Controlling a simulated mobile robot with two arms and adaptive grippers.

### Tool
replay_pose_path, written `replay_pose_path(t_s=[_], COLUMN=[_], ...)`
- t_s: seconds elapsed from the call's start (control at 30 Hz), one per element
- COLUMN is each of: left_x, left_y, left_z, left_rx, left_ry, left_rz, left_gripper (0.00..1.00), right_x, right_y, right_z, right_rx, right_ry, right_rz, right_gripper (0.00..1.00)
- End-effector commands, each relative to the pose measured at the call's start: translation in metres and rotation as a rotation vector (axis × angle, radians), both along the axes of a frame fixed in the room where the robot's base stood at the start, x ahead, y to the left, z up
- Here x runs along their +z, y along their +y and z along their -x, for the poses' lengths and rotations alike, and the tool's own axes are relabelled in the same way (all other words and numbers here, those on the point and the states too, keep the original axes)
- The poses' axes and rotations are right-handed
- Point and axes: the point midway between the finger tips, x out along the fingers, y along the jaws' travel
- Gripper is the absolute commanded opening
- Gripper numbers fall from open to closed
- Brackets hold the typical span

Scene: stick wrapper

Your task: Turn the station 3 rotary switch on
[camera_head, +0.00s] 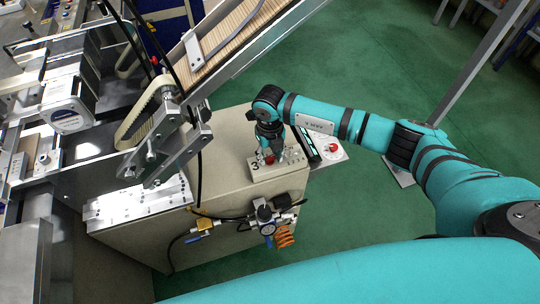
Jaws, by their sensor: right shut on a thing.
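The station 3 control box (262,174), a beige panel marked "3", sits on the right end of the beige machine cabinet. A red button shows on it, with other small controls to its right. My right gripper (269,158) reaches down from above onto the panel and is shut on a small control there. The gripper's fingers hide most of that control, so the rotary switch and its position cannot be made out. My left gripper is not in view.
A white panel with a red button (333,148) lies just right of the control box. Metal machine arms (170,135) stand to the left, a stick-filled chute (230,35) above. An air regulator (266,218) with hoses hangs on the cabinet front.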

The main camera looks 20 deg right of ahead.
Motion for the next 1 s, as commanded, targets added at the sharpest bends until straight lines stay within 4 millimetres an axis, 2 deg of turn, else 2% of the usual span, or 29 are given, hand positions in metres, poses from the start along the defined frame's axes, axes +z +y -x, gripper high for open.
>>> replay_pose_path(t_s=[0.03, 1.0], left_x=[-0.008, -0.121], left_y=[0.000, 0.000], left_z=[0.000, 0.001], left_rx=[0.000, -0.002], left_ry=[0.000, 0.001], left_rz=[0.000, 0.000], left_gripper=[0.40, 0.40], right_x=[-0.003, -0.005], right_y=[0.000, 0.000], right_z=[-0.001, -0.002], right_rx=[0.034, 0.937], right_ry=[-0.003, -0.005], right_rz=[-0.001, 0.003], right_gripper=[0.03, 0.03])
